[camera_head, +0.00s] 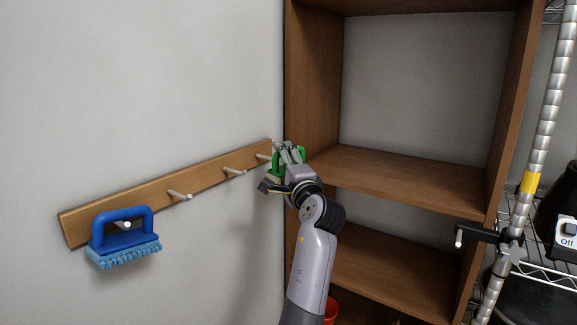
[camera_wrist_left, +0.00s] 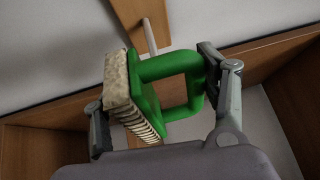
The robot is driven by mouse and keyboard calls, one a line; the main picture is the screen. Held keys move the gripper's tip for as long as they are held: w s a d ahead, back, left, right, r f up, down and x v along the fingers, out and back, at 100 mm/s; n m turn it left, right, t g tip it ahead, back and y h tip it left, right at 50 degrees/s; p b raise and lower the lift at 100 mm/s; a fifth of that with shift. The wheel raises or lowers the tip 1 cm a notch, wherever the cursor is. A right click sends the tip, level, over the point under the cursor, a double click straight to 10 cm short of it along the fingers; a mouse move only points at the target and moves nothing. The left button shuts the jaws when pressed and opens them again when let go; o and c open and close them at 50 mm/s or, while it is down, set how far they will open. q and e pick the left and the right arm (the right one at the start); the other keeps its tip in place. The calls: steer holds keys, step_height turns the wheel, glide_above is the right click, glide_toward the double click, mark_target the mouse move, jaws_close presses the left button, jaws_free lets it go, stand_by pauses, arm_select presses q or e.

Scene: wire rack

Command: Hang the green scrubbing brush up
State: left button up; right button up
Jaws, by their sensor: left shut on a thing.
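My left gripper (camera_head: 289,160) is shut on the green scrubbing brush (camera_head: 276,158), close to the right end of the wooden peg rail (camera_head: 205,184). In the left wrist view, the gripper (camera_wrist_left: 160,95) has one finger at the pale bristles and the other at the green handle loop (camera_wrist_left: 174,66) of the brush. A peg (camera_wrist_left: 149,37) points toward the brush there; I cannot tell whether it enters the handle loop. In the head view the gripper hides most of the brush. My right gripper is not in view.
A blue brush (camera_head: 124,240) hangs at the rail's left end. Two bare pegs, one at the middle (camera_head: 180,195) and one farther right (camera_head: 234,171), stick out between. A wooden shelf unit (camera_head: 410,180) stands just right of the gripper. A metal pole (camera_head: 540,150) is at far right.

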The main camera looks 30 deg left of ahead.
mark_target(259, 159)
arm_select(q)
steer(key=shift+w+a+f, duration=0.1)
steer(key=shift+a+f, duration=0.1)
steer(key=shift+a, duration=0.9)
steer(key=shift+w+a+f, duration=0.1)
steer(key=shift+a+f, duration=0.1)
steer(key=shift+a, duration=0.9)
steer(key=shift+w+a+f, duration=0.1)
steer(key=shift+a+f, duration=0.1)
steer(key=shift+a, duration=0.9)
steer(key=o, duration=1.4)
steer(key=shift+c, duration=0.2)
